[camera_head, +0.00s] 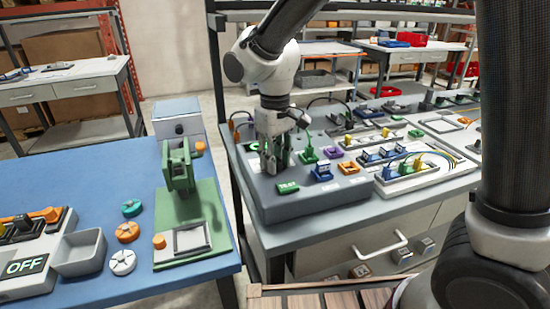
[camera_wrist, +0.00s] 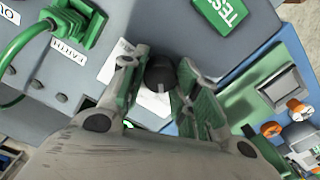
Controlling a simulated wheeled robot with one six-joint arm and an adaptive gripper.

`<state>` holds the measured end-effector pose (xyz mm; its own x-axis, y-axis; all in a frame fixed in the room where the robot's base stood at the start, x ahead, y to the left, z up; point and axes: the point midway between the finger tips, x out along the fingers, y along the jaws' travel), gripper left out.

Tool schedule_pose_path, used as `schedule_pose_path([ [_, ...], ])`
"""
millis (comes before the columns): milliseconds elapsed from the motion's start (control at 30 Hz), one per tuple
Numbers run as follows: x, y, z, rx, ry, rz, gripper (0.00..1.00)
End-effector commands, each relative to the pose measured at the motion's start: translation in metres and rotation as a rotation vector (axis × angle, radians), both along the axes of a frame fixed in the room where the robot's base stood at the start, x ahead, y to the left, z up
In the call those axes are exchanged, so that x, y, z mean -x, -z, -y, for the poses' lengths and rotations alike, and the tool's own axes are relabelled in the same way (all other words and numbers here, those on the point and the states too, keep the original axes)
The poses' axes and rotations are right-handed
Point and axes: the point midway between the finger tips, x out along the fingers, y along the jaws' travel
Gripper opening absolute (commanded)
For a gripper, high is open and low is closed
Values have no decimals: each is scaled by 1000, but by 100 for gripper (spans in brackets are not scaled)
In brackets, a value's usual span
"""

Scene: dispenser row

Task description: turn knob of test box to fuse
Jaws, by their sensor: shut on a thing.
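The test box (camera_head: 312,198) is a grey sloped-top unit on the right-hand bench, with a green TEST button (camera_head: 287,187) at its front corner. My gripper (camera_head: 272,165) points down over the left part of its top. In the wrist view the green-lined fingers of my gripper (camera_wrist: 162,85) are shut on a small black knob (camera_wrist: 160,72). The fingers hide the knob in the head view. A white label lies beside the knob, partly covered by the fingers, and its wording cannot be read. The green TEST button also shows in the wrist view (camera_wrist: 222,12).
A green plug (camera_wrist: 75,25) with a green cable stands near the EARTH label. Blue, purple and orange sockets sit right of my gripper. A white strip (camera_head: 425,180) with several plugs lies further right. The blue table (camera_head: 100,180) at left holds a green press (camera_head: 178,168).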

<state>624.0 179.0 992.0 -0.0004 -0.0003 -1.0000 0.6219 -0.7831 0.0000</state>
Motion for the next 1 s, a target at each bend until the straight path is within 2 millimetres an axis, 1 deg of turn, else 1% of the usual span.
schedule_pose_path([
  [167, 0, 0, 0, -1, -1, 2, 7],
  [200, 0, 0, 0, -1, -1, 2, 38],
  [300, 0, 0, 0, -1, -1, 1, 54],
  [567, 0, 0, 0, -1, -1, 1, 54],
  [667, -1, -4, 0, -1, -2, 2, 54],
  [767, -1, -17, -1, -2, -2, 2, 54],
  [867, -1, -37, -1, -4, -2, 5, 54],
  [1000, -1, -70, -1, -4, -1, 5, 54],
])
